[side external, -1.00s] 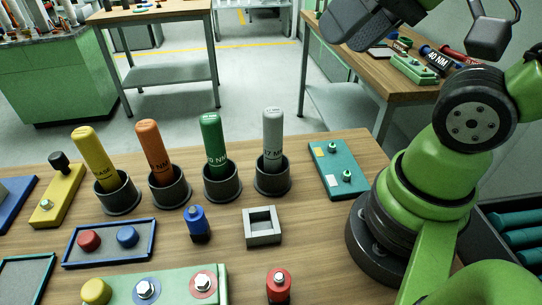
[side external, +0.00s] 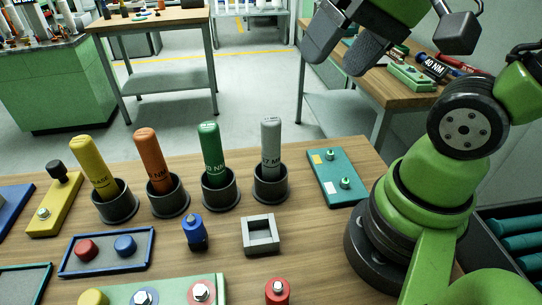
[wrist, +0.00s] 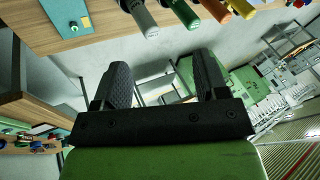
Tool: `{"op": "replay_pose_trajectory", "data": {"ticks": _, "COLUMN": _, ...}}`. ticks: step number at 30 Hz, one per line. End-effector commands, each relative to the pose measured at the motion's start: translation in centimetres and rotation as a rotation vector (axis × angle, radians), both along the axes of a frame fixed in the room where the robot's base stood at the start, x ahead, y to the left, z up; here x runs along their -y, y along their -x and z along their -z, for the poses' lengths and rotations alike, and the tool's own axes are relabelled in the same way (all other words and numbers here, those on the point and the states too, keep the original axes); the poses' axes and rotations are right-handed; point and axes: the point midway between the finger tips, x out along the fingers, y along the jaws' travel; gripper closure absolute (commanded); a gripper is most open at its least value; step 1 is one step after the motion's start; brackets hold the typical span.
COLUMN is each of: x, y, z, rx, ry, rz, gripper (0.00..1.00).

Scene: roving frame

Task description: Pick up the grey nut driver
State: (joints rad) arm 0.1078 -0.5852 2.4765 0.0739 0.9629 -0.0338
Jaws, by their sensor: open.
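The grey nut driver (side external: 271,146) stands upright in a dark round holder (side external: 270,187) on the wooden table, the rightmost of the row of drivers. It also shows in the wrist view, where the grey driver (wrist: 139,16) is at the top, left of the green one. My gripper (side external: 334,50) is at the top of the side view, above and to the right of the grey driver and well apart from it. In the wrist view my gripper (wrist: 163,78) has its two dark fingers spread with nothing between them.
Green (side external: 211,147), orange (side external: 152,158) and yellow (side external: 89,164) drivers stand in holders to the left of the grey one. A teal plate (side external: 334,180) lies to the right. A square grey frame (side external: 261,236) and a blue piece (side external: 194,232) lie in front.

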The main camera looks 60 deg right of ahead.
Motion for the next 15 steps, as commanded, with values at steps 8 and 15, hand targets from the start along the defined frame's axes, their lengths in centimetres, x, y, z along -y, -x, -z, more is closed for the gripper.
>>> {"op": "replay_pose_trajectory", "data": {"ticks": 8, "x": 1.9, "y": -2.4, "z": 5.1, "rx": -0.461, "ry": -0.406, "rz": 0.361, "gripper": 0.33}}
{"op": "replay_pose_trajectory", "data": {"ticks": 15, "x": 4.6, "y": -4.5, "z": 8.8, "rx": -0.707, "ry": -0.881, "rz": 0.697, "gripper": 0.33}}
